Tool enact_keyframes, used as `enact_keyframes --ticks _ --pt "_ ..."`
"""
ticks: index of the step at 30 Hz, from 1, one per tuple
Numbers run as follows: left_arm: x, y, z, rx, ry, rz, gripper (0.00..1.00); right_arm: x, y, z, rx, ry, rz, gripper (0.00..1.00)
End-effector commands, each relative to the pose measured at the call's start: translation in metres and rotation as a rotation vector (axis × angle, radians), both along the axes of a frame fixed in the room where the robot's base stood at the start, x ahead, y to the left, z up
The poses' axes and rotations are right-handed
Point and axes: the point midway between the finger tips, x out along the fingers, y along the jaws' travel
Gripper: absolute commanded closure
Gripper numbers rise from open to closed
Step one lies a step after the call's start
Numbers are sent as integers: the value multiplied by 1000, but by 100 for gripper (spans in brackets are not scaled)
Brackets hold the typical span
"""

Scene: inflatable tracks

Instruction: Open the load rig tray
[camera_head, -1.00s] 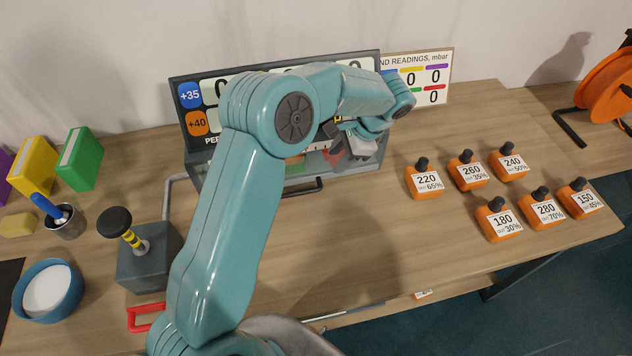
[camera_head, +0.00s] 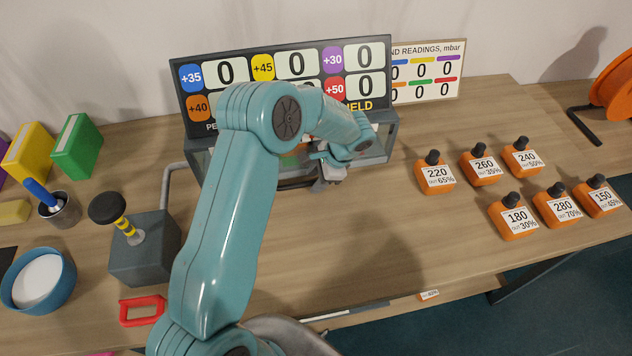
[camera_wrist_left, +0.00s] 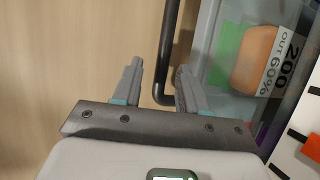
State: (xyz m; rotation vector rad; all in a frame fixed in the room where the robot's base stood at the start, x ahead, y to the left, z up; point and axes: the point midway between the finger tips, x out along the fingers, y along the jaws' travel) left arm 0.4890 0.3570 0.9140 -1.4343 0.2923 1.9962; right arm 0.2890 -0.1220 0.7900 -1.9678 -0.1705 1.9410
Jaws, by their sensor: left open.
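The load rig (camera_head: 378,148) is a grey, clear-fronted unit beneath the score board. The tray shows in the left wrist view as a pale translucent box (camera_wrist_left: 203,45) with an orange weight labelled 200 (camera_wrist_left: 254,58) inside. Its dark bar handle (camera_head: 290,185) runs along the front, and it also shows in the left wrist view (camera_wrist_left: 168,45). My left gripper (camera_head: 328,178) is at the right part of the handle, with its fingers open. In the wrist view the bar lies between the two fingertips (camera_wrist_left: 159,68), not visibly clamped. My arm hides part of the rig. My right gripper is out of view.
Several orange weights (camera_head: 517,221) stand on the right of the table. A grey block with a black knob (camera_head: 145,255), a red handle (camera_head: 142,311) and a blue bowl (camera_head: 38,281) are at the left. The tabletop in front of the rig (camera_head: 350,235) is clear.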

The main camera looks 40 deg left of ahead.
Motion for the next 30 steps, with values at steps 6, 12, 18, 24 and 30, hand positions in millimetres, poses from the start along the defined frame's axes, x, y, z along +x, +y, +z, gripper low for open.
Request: enact_keyframes --ticks 6,12,18,24,30 --pt "-1 2 -3 0 0 0 58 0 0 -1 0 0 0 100" --pt "-1 1 -2 0 0 0 90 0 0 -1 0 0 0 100" --pt "-1 2 -2 1 1 1 100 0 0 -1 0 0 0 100" --pt "-3 0 -3 2 2 1 100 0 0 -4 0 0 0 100" --pt "-10 -10 -4 2 4 0 100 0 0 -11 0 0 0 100"
